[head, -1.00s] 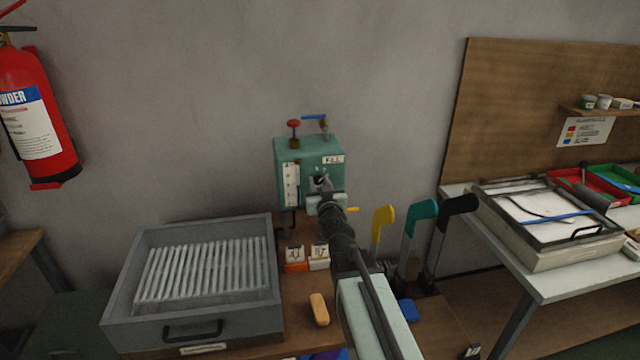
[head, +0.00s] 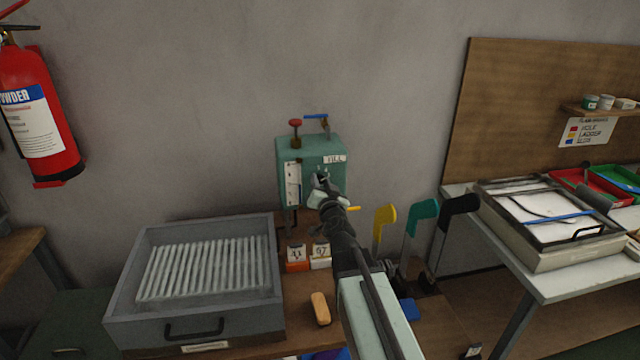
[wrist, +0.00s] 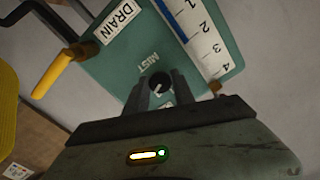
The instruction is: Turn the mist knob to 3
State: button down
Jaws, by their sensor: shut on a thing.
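The mist knob (wrist: 159,82) is a small dark round knob with a pale pointer mark, on the face of a green box (head: 320,150) on the wall. The word MIST is printed beside it in the wrist view. My gripper (wrist: 158,92) is shut on the knob, with one finger on each side of it. In the head view my gripper (head: 322,182) hides most of the knob. A white scale (wrist: 199,40) with numbers and a blue bar runs along the box near the knob. I cannot tell which setting the knob's pointer shows.
A yellow lever (wrist: 52,74) and a DRAIN label (wrist: 117,20) are beside the knob in the wrist view. A red-topped valve (head: 295,125) and a blue-handled valve (head: 316,117) stand on the box.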

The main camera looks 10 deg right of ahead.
jog(key=shift+m, duration=1.8)
jog(key=c, duration=1.1)
grip_release()
jog(key=shift+o, duration=0.2)
jog(key=shift+s, duration=0.1)
